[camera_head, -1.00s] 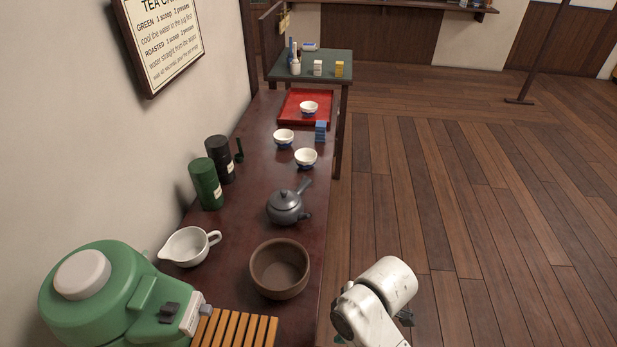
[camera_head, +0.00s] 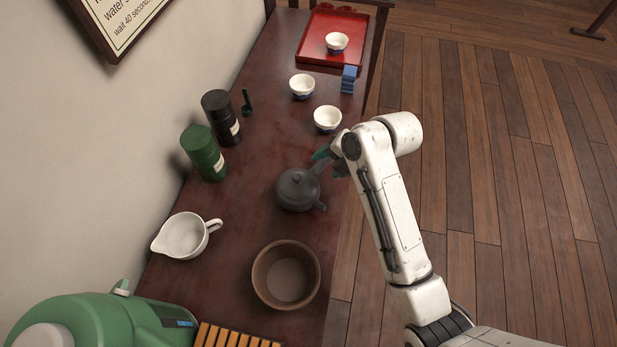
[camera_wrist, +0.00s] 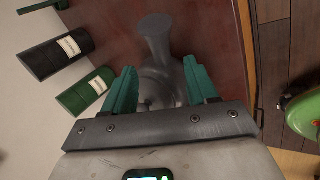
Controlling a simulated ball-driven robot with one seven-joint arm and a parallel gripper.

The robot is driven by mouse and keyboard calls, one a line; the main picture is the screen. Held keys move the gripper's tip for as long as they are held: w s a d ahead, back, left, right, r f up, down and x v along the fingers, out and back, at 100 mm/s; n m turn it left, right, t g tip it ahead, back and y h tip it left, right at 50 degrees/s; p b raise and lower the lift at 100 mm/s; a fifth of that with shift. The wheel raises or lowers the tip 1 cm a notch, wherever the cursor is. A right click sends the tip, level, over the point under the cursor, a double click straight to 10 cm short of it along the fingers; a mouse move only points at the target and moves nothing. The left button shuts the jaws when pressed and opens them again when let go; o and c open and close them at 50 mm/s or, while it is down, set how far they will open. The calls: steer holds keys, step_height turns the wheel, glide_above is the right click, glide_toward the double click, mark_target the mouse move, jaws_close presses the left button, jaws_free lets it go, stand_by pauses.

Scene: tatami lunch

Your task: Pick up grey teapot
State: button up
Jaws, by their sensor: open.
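The grey teapot (camera_head: 297,190) stands upright on the dark red-brown table, its spout pointing to the lower right. In the head view its handle is largely hidden behind my gripper (camera_head: 325,162), which is at the teapot's upper right. In the wrist view the teapot's handle (camera_wrist: 157,35) points up the picture and its body shows between the two green fingers of my gripper (camera_wrist: 162,80). The fingers are open, one on each side in that view. I cannot tell whether either touches the pot. The gripper's bar hides part of the body.
A brown bowl (camera_head: 286,292) stands close below the teapot, with a white pitcher (camera_head: 181,238) at left. Green (camera_head: 203,154) and black (camera_head: 220,117) canisters stand near the wall. A white cup (camera_head: 327,119) stands beyond the teapot. The table's right edge is near.

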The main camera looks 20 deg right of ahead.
mark_target(319, 169)
steer(key=shift+x, duration=3.8)
steer(key=shift+s, duration=0.15)
steer(key=shift+c, duration=0.4)
jaws_close()
